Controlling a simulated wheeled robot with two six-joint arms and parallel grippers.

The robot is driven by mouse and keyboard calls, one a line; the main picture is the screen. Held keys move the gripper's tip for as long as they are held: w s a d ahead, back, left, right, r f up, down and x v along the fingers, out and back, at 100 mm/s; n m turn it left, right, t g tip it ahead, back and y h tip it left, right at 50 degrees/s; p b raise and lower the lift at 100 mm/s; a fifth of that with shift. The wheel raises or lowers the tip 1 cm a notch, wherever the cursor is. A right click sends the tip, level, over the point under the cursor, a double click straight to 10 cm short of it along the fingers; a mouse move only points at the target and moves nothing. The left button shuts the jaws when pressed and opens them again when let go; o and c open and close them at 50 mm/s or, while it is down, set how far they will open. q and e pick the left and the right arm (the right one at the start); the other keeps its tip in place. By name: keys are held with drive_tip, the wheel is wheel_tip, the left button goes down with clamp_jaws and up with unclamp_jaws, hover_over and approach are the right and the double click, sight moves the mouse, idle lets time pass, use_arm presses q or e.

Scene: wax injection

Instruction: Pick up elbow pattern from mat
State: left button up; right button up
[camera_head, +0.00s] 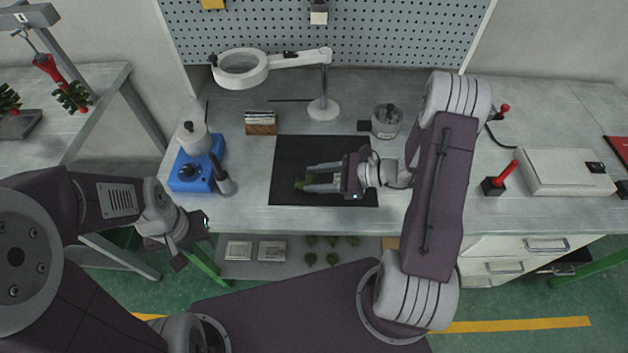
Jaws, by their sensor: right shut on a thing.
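The black mat (290,150) lies on the workbench near its front edge. My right gripper (308,181) reaches over the mat from the right, with its fingertips pointing left. It is shut on a small green piece, the elbow pattern (299,184), of which only a part shows at the fingertips. I cannot tell whether the piece touches the mat or is just above it. My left gripper (196,240) hangs low at the left, in front of the bench edge and away from the mat. Whether its jaws are open is unclear.
A blue heater with a white pot (190,170) stands left of the mat. A magnifier lamp (240,68) and a metal can (386,121) stand behind it. A white box (565,172) and a red-handled tool (500,182) are at the right. Several green pieces lie on a lower shelf (228,268).

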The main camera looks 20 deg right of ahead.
wheel_tip(320, 180, up, 4)
drive_tip(key=shift+f+p, duration=0.25)
drive_tip(key=shift+p, duration=0.05)
drive_tip(key=w+r+p+v, duration=0.1)
drive_tip(key=w+v, duration=0.1)
drive_tip(key=v, duration=1.1)
drive_tip(key=shift+d+r, duration=0.15)
drive_tip(key=shift+r, duration=0.15)
